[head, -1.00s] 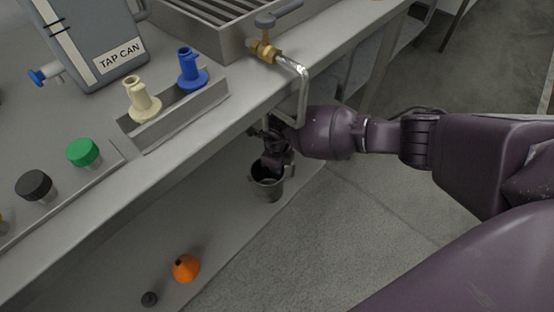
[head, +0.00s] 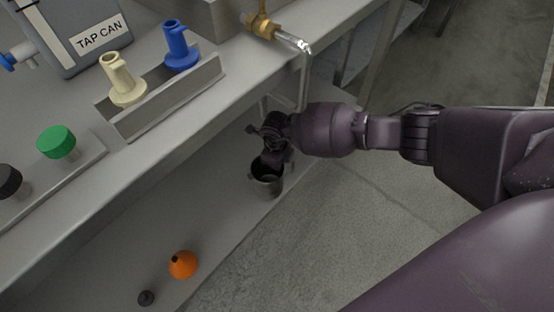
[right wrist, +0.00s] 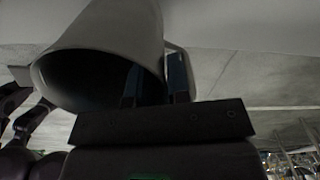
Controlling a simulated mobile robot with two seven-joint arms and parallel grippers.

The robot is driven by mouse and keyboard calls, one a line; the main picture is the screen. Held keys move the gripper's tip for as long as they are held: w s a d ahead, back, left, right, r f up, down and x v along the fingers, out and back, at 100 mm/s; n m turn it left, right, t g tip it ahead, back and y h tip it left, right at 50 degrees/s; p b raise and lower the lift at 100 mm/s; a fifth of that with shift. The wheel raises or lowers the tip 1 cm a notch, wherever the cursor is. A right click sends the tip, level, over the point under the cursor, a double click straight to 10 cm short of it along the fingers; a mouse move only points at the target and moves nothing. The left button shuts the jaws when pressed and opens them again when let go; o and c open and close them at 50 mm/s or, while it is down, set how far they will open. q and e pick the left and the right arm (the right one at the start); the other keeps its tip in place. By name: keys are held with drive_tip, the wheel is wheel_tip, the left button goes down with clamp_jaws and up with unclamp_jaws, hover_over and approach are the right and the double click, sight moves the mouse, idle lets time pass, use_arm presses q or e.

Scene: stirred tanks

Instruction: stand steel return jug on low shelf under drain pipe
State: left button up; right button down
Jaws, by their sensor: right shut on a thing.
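The steel return jug (head: 267,185) is upright at the low shelf (head: 215,215), near its front edge, below the drain pipe (head: 304,80). I cannot tell whether its base touches the shelf. My right gripper (head: 272,158) is at the jug's rim, shut on the jug. In the right wrist view the jug (right wrist: 115,30) fills the upper left, its dark mouth facing the camera. The fingers of the right gripper (right wrist: 157,85) are at its rim and handle. The jug's far side is hidden. My left gripper is not in view.
Above, the bench top (head: 100,160) holds the tap can (head: 75,35), a tray with cream and blue fittings, and green and black knobs. The shelf between funnel and jug is clear.

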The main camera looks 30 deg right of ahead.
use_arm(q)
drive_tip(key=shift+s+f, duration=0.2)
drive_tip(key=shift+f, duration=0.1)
use_arm(e)
drive_tip(key=shift+f, duration=0.55)
drive_tip(key=c, duration=1)
unclamp_jaws()
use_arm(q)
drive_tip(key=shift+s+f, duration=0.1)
use_arm(e)
drive_tip(key=shift+r, duration=0.1)
